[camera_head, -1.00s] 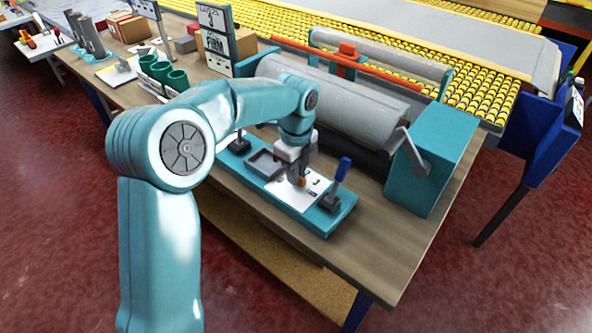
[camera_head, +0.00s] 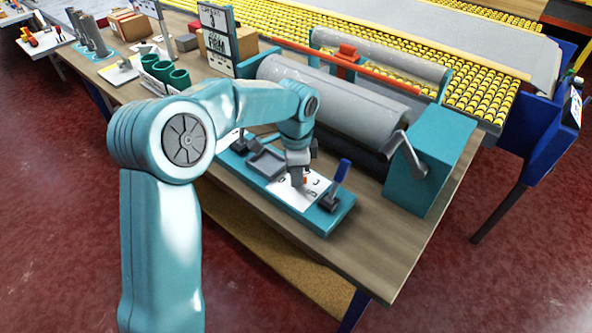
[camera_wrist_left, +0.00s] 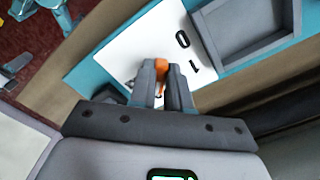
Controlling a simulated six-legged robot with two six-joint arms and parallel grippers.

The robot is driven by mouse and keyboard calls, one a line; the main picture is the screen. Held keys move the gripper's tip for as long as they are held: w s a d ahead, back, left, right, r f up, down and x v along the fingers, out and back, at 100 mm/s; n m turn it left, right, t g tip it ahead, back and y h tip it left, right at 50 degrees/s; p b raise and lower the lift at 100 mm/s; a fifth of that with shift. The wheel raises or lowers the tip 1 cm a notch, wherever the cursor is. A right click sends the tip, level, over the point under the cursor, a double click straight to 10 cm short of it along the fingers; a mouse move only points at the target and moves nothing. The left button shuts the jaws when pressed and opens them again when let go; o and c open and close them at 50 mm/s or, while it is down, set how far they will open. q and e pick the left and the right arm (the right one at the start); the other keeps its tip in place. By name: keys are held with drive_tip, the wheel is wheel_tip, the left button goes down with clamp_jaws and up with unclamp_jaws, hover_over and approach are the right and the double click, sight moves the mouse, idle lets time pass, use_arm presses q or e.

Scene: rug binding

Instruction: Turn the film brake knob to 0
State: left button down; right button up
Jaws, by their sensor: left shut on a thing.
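The film brake knob is a small orange piece (camera_wrist_left: 161,75) on a white dial plate (camera_wrist_left: 133,52). In the left wrist view the plate shows the printed digits 0 and 1 to the right of the knob. My left gripper (camera_wrist_left: 163,82) is shut on the knob, one grey finger on each side, hiding much of it. I cannot tell which digit the knob points at. My right gripper is in neither view.
A blue-handled lever (camera_head: 340,176) stands right of the dial plate, and a grey tray (camera_head: 266,163) lies left of it. The grey roller (camera_head: 330,100) and teal crank box (camera_head: 428,165) stand behind. The wooden table front (camera_head: 355,232) is bare.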

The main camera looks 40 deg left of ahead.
use_arm(q)
drive_tip(key=n, duration=0.3)
drive_tip(key=shift+r+n, duration=0.1)
drive_tip(key=shift+n, duration=0.3)
drive_tip(key=n, duration=0.4)
drive_tip(key=shift+d, duration=0.2)
drive_tip(key=n, duration=0.5)
drive_tip(key=shift+d, duration=0.15)
drive_tip(key=n, duration=0.3)
drive_tip(key=shift+d+n, duration=0.1)
drive_tip(key=shift+n, duration=0.2)
drive_tip(key=n, duration=0.7)
drive_tip(key=shift+w+d+b, duration=0.1)
drive_tip(key=shift+w+b, duration=0.15)
drive_tip(key=shift+b, duration=0.15)
drive_tip(key=n, duration=0.3)
drive_tip(key=shift+w+n, duration=0.1)
drive_tip(key=shift+n, duration=0.3)
drive_tip(key=shift+w+r+n, duration=0.1)
drive_tip(key=shift+n, duration=1.7)
